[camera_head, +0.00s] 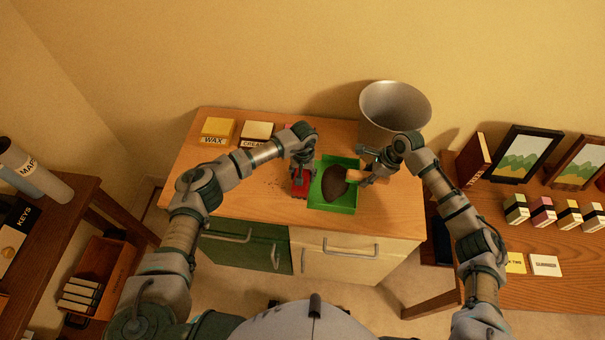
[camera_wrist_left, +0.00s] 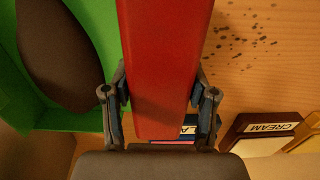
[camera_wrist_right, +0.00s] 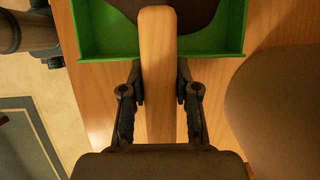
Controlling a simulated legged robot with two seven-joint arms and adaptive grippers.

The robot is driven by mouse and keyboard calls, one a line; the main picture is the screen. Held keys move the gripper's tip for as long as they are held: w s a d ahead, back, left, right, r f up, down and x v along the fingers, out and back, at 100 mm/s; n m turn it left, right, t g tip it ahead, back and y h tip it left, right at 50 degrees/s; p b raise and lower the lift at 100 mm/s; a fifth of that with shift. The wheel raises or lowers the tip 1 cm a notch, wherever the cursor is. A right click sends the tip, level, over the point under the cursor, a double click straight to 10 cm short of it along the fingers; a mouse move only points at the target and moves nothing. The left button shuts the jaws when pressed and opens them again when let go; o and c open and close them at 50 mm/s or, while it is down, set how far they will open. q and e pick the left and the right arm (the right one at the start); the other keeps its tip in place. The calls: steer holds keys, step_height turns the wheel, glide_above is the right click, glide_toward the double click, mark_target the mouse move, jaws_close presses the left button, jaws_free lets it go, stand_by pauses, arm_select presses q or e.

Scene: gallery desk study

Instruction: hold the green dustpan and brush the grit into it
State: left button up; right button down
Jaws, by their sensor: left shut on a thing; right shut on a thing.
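The green dustpan (camera_head: 345,207) lies on the desk as a shallow green tray. A dark brown oval head (camera_head: 334,184) is over it, with a pale wooden handle (camera_wrist_right: 158,75). My right gripper (camera_head: 371,167) is shut on this handle, at the pan's right side. My left gripper (camera_head: 303,172) is shut on a long red block-like thing (camera_wrist_left: 165,60), close to the pan's left side; I cannot tell whether it touches the pan. Dark grit (camera_wrist_left: 245,35) is scattered on the desk left of the red thing in the head view. Contact under the brown head is hidden.
Boxes marked WAX (camera_head: 217,131) and CREAM (camera_head: 257,132) stand at the desk's back left. A metal bin (camera_head: 395,106) stands behind my right gripper. A right-hand table (camera_head: 555,235) holds frames and small boxes. The desk's left front is clear.

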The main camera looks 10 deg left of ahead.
arm_select(q)
steer(key=a+r, duration=0.3)
steer(key=r, duration=0.4)
stand_by(0.3)
stand_by(0.6)
steer(key=w+a, duration=0.1)
steer(key=a, duration=1.4)
steer(key=shift+a+f, duration=0.2)
steer(key=shift+f, duration=1.35)
steer(key=shift+a+f, duration=0.2)
steer(key=shift+f, duration=1.35)
steer(key=shift+f, duration=0.5)
